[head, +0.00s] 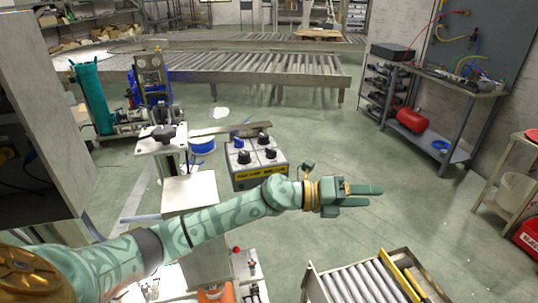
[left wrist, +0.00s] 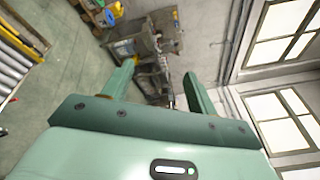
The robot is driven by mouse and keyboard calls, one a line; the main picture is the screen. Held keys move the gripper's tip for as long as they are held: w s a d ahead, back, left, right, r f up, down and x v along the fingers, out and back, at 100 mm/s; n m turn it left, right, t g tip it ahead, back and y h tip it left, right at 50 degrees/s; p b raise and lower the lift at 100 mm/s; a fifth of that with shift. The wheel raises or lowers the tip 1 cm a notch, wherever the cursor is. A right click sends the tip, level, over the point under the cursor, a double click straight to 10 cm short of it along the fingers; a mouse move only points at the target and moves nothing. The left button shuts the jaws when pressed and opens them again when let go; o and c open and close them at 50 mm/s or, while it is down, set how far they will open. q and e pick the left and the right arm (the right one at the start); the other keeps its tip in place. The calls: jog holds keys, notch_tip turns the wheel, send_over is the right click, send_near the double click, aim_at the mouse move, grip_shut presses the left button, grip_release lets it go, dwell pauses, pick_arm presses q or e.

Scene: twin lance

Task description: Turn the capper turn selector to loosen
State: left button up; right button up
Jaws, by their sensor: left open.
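The capper's grey control box (head: 260,176) stands in the middle of the head view, behind my left forearm. Its sloped top carries several knobs, one blue (head: 239,143) and the others black (head: 270,153). The labels are too small to read, so I cannot tell which knob is the turn selector or how it is set. My left gripper (head: 376,196) is to the right of the box, apart from it, pointing right. In the left wrist view its two fingers (left wrist: 158,72) are spread with nothing between them. My right gripper does not show.
A capper stand (head: 190,192) is left of the box. A small roller conveyor (head: 362,284) is at the bottom right. A grey workbench (head: 455,90) with a red tank (head: 412,120) stands at the right. Long roller conveyors (head: 250,63) cross the back. Open floor lies between.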

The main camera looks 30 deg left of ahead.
pick_arm(q)
jog(key=a+r+m+g+y, duration=0.2)
jog(key=a+r+m+g, duration=0.2)
jog(key=m, duration=0.1)
notch_tip(320, 180, up, 11)
jog(key=n+g+y+p, duration=0.1)
jog(key=n+y+p, duration=0.1)
jog(key=y, duration=1)
send_over(269, 150)
jog(key=s+a, duration=0.1)
jog(key=s, duration=0.6)
jog(key=b+x, duration=0.1)
jog(key=x, duration=1.5)
jog(key=shift+s+d+b, duration=0.1)
jog(key=shift+b, duration=0.2)
jog(key=shift+c, duration=0.6)
jog(key=c, duration=0.9)
